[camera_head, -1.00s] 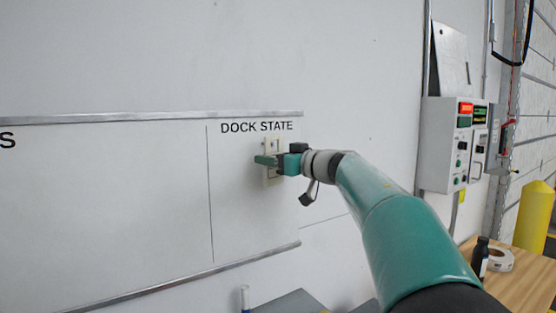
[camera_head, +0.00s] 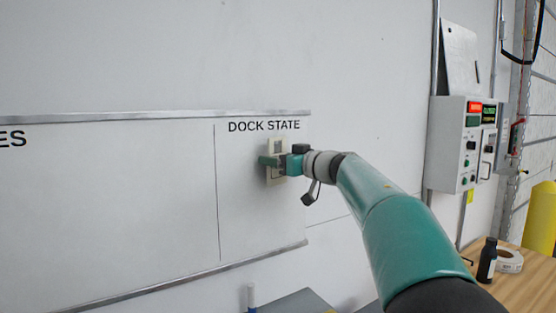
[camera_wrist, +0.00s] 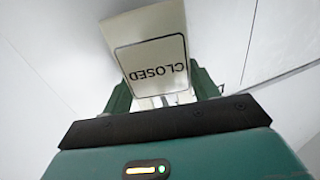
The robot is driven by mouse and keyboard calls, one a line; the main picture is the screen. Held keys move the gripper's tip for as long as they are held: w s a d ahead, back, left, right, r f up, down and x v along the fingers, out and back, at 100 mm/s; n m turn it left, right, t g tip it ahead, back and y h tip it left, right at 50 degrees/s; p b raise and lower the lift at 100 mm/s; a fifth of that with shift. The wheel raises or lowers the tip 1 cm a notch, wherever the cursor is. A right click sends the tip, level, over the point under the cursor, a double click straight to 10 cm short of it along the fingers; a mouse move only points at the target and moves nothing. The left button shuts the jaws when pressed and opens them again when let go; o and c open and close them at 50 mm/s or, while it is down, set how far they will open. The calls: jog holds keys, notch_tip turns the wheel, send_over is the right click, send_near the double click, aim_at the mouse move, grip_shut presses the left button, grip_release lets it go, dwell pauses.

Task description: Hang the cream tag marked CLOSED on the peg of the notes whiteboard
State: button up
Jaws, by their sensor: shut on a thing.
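The cream tag marked CLOSED (camera_wrist: 153,62) is between the fingers of my gripper (camera_wrist: 162,92) in the wrist view, its lettering upside down there. In the head view the tag (camera_head: 277,147) shows as a small cream piece around my gripper (camera_head: 272,161), in front of the DOCK STATE section. My gripper is shut on the tag. The whiteboard (camera_head: 120,200) spans the left of the head view, with letters ending in "ES" at its left edge. No peg can be made out in the notes part in view; the tag and gripper cover part of the DOCK STATE section.
A control box (camera_head: 458,145) with lit displays is on the wall at right. A wooden table (camera_head: 520,285) below it holds a dark bottle (camera_head: 487,260) and a tape roll (camera_head: 509,260). A yellow post (camera_head: 541,215) stands at far right. The wall above the board is clear.

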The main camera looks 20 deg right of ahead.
jog(key=shift+w+f, duration=0.1)
jog(key=o, duration=1.1)
jog(key=shift+a, duration=0.1)
jog(key=shift+c, duration=0.2)
jog(key=shift+c, duration=0.4)
